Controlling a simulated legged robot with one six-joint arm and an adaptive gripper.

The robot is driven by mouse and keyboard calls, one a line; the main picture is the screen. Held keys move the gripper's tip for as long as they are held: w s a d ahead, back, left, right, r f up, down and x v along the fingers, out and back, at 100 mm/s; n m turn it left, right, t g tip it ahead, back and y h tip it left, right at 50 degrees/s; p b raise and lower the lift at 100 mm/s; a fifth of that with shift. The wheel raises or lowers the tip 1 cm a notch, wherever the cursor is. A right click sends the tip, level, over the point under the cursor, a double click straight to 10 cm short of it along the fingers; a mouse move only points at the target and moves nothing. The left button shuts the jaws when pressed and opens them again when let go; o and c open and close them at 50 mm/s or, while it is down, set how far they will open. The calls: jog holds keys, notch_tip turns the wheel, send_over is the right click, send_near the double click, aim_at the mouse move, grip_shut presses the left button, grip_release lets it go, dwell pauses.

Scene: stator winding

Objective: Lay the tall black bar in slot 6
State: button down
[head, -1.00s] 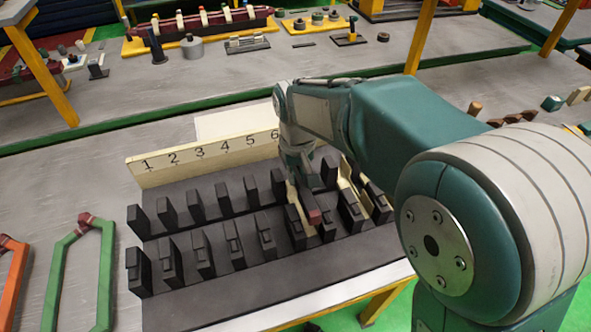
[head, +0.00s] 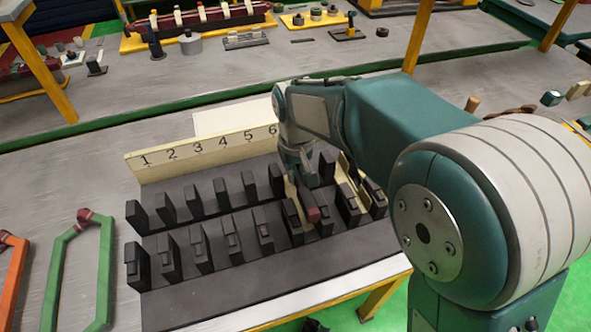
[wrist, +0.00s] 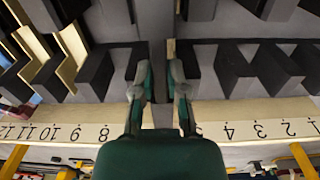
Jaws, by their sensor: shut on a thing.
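The slotted black rack (head: 215,285) lies on the table, with a cream number board (head: 190,155) along its back; digits 1 to 6 show in the head view. My gripper (head: 308,182) is over the rack near the 6 end. In the wrist view, its two fingers (wrist: 158,88) are closed on a narrow dark bar (wrist: 155,25). In the head view a long part with a dull red end points forward from under my gripper, low among the front posts. My gripper hides its back part. I cannot tell whether the bar touches the slot floor.
Two rows of black posts (head: 231,242) stand on the rack, close around my gripper. Cream strips stand between posts to the right. A green frame (head: 56,270) lies left of the rack. A bench with fixtures stands behind.

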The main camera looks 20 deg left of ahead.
jog(key=shift+f, duration=3.45)
jog(key=c, duration=0.6)
grip_release()
jog(key=shift+a+r, duration=0.1)
jog(key=shift+r, duration=0.85)
jog(key=shift+r, duration=3.6)
notch_tip(320, 180, up, 12)
send_over(296, 201)
jog(key=shift+w, duration=0.1)
